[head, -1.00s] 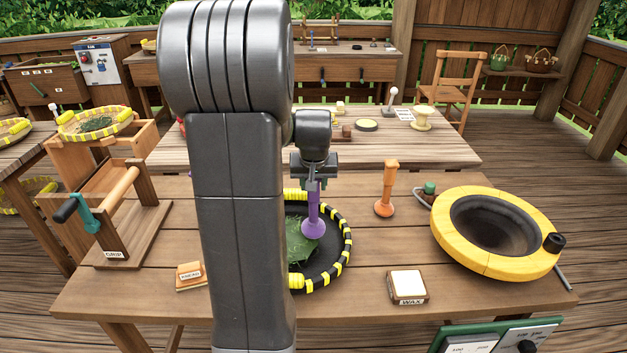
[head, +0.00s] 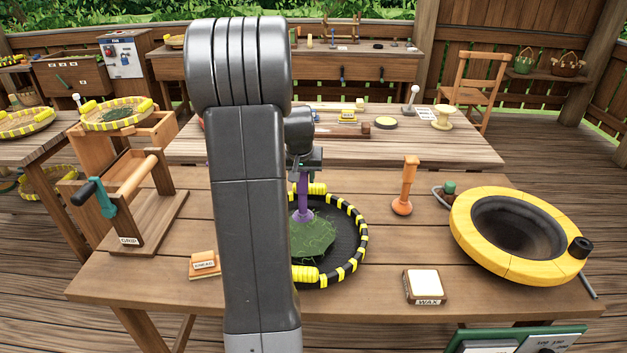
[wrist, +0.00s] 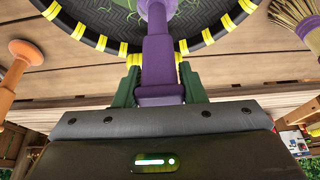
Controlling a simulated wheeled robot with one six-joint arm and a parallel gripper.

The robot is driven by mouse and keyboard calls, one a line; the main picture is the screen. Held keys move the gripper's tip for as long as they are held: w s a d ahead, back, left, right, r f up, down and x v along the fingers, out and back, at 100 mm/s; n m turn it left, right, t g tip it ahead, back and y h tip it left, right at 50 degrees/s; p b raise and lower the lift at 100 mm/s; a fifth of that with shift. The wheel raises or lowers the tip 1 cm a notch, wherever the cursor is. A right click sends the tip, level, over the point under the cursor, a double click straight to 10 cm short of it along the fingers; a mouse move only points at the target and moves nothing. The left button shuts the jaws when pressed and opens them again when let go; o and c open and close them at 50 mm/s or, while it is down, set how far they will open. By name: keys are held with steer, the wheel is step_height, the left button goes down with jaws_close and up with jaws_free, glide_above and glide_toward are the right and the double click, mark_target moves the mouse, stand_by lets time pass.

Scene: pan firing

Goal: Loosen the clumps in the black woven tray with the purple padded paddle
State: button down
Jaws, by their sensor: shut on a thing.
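The black woven tray (head: 348,263) with a yellow-banded rim lies on the front table, its left part hidden behind my arm. A clump of green leaves (head: 318,240) lies in it; the tray and some green strands also show at the top of the wrist view. My gripper (wrist: 158,92) is shut on the handle of the purple padded paddle (head: 303,204). The paddle points down, its pad at the leaves in the tray; I cannot tell how firmly it touches them.
An orange paddle (head: 405,185) stands right of the tray. A yellow-rimmed pan (head: 470,240) is at the right, a wax block (head: 425,284) in front. A wooden stand with a crank (head: 125,215) is at the left. A brush (wrist: 296,14) shows in the wrist view.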

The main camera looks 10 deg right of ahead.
steer(key=a+b, duration=0.2)
steer(key=a, duration=0.4)
steer(key=s+d+r+p, duration=0.2)
steer(key=r+p, duration=0.4)
steer(key=r, duration=0.3)
steer(key=shift+s, duration=0.7)
